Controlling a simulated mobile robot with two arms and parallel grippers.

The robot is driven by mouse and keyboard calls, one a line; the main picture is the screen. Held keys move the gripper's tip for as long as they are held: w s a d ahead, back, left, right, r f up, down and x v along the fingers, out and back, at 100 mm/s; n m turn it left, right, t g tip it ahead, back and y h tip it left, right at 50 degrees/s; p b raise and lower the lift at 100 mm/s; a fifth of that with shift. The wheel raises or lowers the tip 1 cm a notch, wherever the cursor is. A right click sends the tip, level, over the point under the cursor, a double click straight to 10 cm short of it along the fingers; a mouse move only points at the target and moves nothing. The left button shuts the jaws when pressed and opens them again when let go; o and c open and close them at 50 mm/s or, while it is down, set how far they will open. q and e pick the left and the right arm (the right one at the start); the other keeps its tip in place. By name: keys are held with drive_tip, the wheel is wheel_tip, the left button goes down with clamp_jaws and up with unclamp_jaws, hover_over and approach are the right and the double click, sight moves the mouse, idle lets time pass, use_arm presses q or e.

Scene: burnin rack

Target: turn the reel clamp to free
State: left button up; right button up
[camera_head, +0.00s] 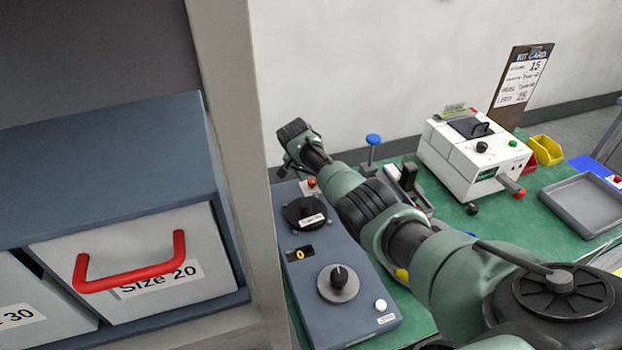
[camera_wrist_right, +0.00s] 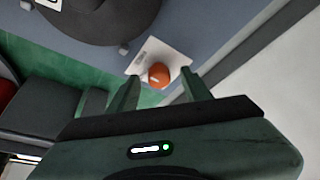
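The blue-grey bench unit (camera_head: 325,255) stands left of my right arm on the green table. At its far end is a small orange knob (camera_head: 311,183) on a white label plate. I take it to be the reel clamp, but the label is too small to read. My right gripper (camera_head: 288,168) is above that far end, pointing down. In the right wrist view its two fingers (camera_wrist_right: 160,92) are open and empty. The orange knob (camera_wrist_right: 158,74) shows between and beyond the fingertips, apart from them. My left gripper is not in view.
The unit also carries a black round part (camera_head: 303,212), a black dial knob (camera_head: 338,277) and a white button (camera_head: 381,305). A blue-topped post (camera_head: 373,140) and a white machine (camera_head: 470,157) stand behind my arm. A drawer cabinet (camera_head: 110,190) is at left.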

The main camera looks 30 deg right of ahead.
drive_tip(key=shift+r, duration=0.1)
drive_tip(key=v, duration=0.7)
drive_tip(key=shift+r, duration=0.3)
drive_tip(key=shift+s+a, duration=0.1)
idle(0.5)
